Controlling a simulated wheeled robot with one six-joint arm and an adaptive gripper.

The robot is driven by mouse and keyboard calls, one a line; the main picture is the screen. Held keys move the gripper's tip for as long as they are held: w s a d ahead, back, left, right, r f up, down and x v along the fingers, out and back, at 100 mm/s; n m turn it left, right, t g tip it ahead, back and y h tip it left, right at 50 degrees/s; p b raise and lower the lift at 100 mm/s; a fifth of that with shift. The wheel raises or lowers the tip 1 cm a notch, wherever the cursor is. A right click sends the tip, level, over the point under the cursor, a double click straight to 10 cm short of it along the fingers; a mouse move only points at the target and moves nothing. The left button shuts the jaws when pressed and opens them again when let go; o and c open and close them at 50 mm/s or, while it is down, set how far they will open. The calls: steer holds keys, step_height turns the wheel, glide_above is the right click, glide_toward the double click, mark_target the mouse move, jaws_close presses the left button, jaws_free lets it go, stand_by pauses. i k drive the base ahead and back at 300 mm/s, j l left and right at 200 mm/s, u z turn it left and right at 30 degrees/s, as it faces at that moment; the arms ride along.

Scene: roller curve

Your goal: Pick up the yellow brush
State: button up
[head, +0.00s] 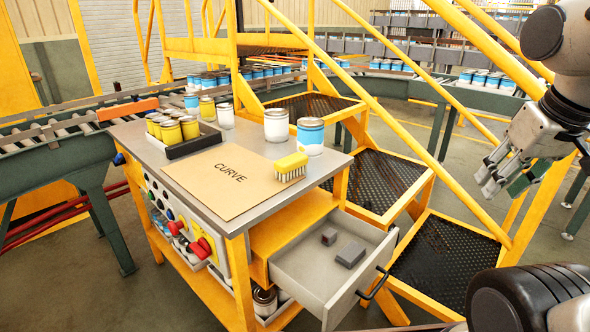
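The yellow brush (290,164) lies near the right edge of the grey table top (250,201), beside or partly on the far right corner of a brown sheet marked CURVE (215,188). Its yellow back faces up and its pale bristles show along the front side. My gripper (497,181) is at the right of the head view, in the air, well to the right of the brush and apart from it. A small green piece shows by its fingers; I cannot tell whether it is held or lies behind. The finger gap is unclear.
White and blue cans (310,137) stand just behind the brush. A dark tray (193,139) of yellow cans is at the left. An open drawer (309,266) with two dark blocks juts out below. Yellow stair rails (388,109) rise behind the table, between it and my gripper.

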mark_target(286, 168)
steer(key=j+z, duration=0.2)
steer(key=j, duration=1.35)
steer(key=i+j, duration=0.15)
steer(key=j, duration=0.15)
steer(key=i+j+z, duration=0.1)
steer(key=i+j, duration=0.25)
steer(key=j, duration=0.25)
steer(key=z, duration=0.05)
